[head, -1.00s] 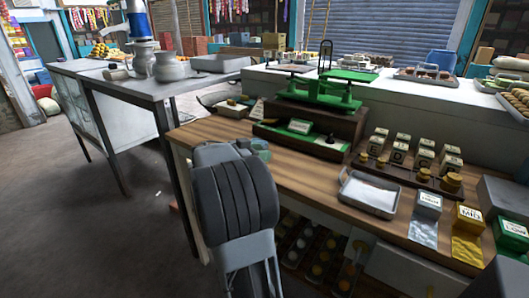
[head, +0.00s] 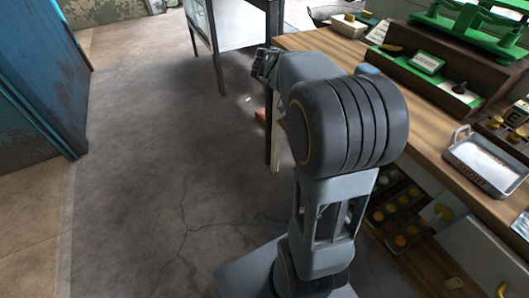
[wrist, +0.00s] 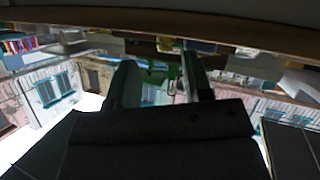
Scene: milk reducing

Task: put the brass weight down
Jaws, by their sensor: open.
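My gripper (head: 264,63) is at the upper middle of the head view, just left of the counter's far left corner. In the wrist view my gripper (wrist: 159,62) has its two dark fingers apart, with no weight visible between them. Small brass weights (head: 495,122) stand in a dark rack at the right edge of the head view, partly cut off. I cannot tell which one the task means. The green balance scale (head: 450,28) stands at the back of the counter, to the right of my gripper.
The wooden counter (head: 318,42) runs along the right. A metal tray (head: 485,163) lies on it. A basket with yellow items (head: 350,25) stands at its far end. A metal-legged table (head: 200,28) is behind. The concrete floor at left is clear, beside a blue door (head: 40,80).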

